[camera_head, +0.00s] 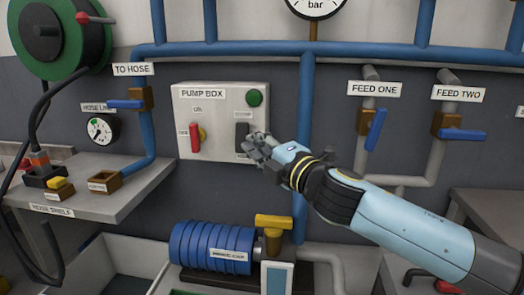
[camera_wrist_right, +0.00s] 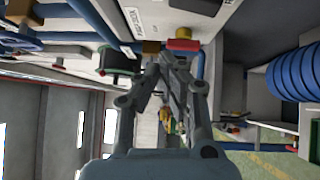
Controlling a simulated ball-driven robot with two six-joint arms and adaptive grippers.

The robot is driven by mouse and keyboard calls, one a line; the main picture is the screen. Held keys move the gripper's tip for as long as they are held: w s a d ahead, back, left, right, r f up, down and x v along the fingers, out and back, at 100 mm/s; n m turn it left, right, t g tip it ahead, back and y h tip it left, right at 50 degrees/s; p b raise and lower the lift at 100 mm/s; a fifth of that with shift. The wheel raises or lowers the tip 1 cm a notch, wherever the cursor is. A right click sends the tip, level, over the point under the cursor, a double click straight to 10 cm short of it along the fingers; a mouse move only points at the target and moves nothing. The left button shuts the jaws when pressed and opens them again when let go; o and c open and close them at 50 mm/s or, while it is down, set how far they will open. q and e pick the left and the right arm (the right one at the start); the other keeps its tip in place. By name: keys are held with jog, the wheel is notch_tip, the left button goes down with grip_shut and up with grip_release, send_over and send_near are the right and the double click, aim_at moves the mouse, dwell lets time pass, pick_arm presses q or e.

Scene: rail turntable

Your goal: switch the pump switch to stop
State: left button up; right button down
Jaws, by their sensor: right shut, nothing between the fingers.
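The pump box (camera_head: 222,112) is a pale panel on the dark wall, left of centre in the head view. It carries a red lever (camera_head: 197,138) pointing down on its left. A dark switch (camera_head: 242,137) sits at its lower right, with a round green lamp or button (camera_head: 254,97) above. My right gripper (camera_head: 254,144) is shut and empty, in front of the box's lower right corner, partly over the dark switch. Whether it touches the switch I cannot tell. The switch's position is unclear. The shut fingers (camera_wrist_right: 165,62) also show in the right wrist view. My left gripper is not in view.
A blue pipe (camera_head: 307,115) runs down right of the box. Feed valves (camera_head: 376,128) hang further right. The hose shelf (camera_head: 90,195) juts out at left. A blue motor (camera_head: 215,248) and yellow valve handle (camera_head: 274,221) stand below.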

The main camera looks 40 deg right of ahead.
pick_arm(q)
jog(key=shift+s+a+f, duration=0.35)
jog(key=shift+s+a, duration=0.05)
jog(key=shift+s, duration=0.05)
pick_arm(e)
jog(key=shift+s+r, duration=0.1)
jog(key=shift+s, duration=0.8)
